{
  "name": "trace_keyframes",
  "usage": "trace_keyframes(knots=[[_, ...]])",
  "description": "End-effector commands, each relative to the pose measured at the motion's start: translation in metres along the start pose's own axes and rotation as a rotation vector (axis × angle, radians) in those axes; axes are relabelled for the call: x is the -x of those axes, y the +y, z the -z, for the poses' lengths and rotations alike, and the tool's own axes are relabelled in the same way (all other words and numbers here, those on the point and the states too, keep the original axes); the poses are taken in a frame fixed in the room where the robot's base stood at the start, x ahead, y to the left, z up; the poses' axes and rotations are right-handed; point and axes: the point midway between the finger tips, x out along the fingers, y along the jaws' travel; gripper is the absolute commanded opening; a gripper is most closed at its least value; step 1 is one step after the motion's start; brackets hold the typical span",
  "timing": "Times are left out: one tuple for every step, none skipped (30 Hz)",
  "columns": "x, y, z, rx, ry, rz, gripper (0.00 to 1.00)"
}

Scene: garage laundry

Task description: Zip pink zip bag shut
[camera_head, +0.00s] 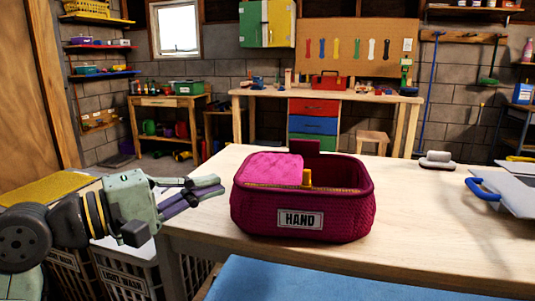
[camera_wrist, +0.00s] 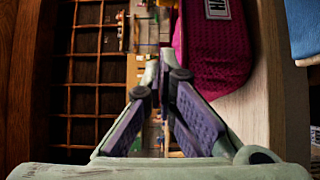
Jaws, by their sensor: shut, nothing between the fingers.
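The pink zip bag (camera_head: 345,215) stands upright on the wooden table, with a white "HAND" label on its front. Its pink top panel (camera_head: 273,167) covers the left part, and the right part is open. A yellow zip pull (camera_head: 307,179) stands up near the middle of the front rim, at the panel's edge. My gripper (camera_head: 218,186) is shut and empty, just left of the bag and apart from it. In the wrist view, the fingers (camera_wrist: 163,72) point forward and the bag (camera_wrist: 212,60) with part of its label lies to their right. The zip pull is not visible there.
The wooden table (camera_head: 440,230) is clear in front and right of the bag. A grey item with a blue handle (camera_head: 483,191) lies at the right edge. A small grey-and-white object (camera_head: 437,160) sits at the back right. Blue cloth (camera_head: 330,282) is at the front.

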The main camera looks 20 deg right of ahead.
Motion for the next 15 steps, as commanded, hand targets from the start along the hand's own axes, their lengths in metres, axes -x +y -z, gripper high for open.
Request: trace_keyframes(knots=[[-0.001, 0.003, -0.002, 0.002, -0.004, -0.002, 0.0], [-0.002, 0.002, -0.002, 0.002, -0.006, -0.003, 0.0], [-0.002, 0.002, -0.003, 0.002, -0.008, -0.004, 0.0], [-0.003, 0.002, -0.004, 0.002, -0.009, -0.004, 0.0], [-0.005, 0.001, -0.004, 0.002, -0.01, -0.004, 0.0], [-0.007, 0.001, -0.004, 0.002, -0.012, -0.003, 0.0], [-0.009, 0.001, -0.004, 0.002, -0.012, -0.003, 0.0], [-0.013, 0.001, -0.005, 0.002, -0.013, -0.002, 0.0], [-0.017, 0.002, -0.005, 0.001, -0.013, -0.002, 0.0], [-0.022, 0.002, -0.005, 0.001, -0.012, -0.003, 0.0], [-0.027, 0.002, -0.005, 0.001, -0.014, -0.002, 0.0], [-0.035, 0.003, -0.005, 0.001, -0.014, -0.002, 0.0], [-0.042, 0.003, -0.005, 0.001, -0.014, -0.002, 0.0], [-0.048, 0.003, -0.006, 0.002, -0.015, -0.001, 0.0], [-0.057, 0.003, -0.006, 0.0, -0.014, -0.002, 0.0]])
